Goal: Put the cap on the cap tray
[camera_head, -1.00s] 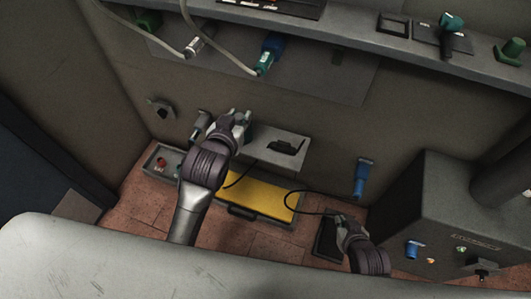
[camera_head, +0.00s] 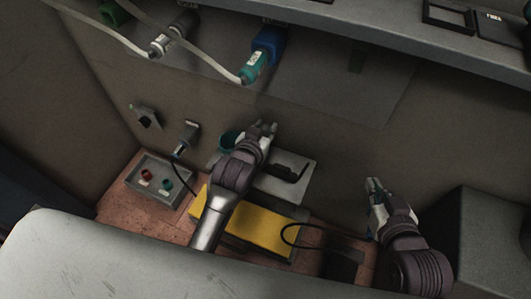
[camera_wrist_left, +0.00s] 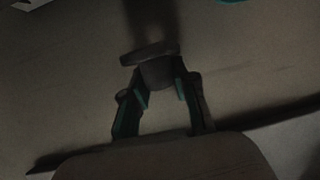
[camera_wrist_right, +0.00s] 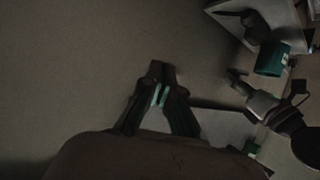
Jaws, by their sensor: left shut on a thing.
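My left gripper (camera_head: 264,130) is shut on a dark grey cap (camera_wrist_left: 156,68), held between its fingertips in the left wrist view; the cap has a wider flat rim. In the head view this gripper is above a grey shelf on the wall, and the cap cannot be made out there. The cap tray seems to be the grey box (camera_head: 134,186) at lower left, with a red and a teal piece in it; my left gripper is to its right and apart from it. My right gripper (camera_head: 374,184) is empty, its fingers almost together in the right wrist view (camera_wrist_right: 160,95).
A grey shelf (camera_head: 297,163) with a black holder is on the wall, beside a teal round socket (camera_head: 229,140). A grey connector (camera_head: 187,138) hangs above the tray on a cable. A yellow-topped box (camera_head: 262,230) lies below. A large grey cabinet (camera_head: 490,240) stands at right.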

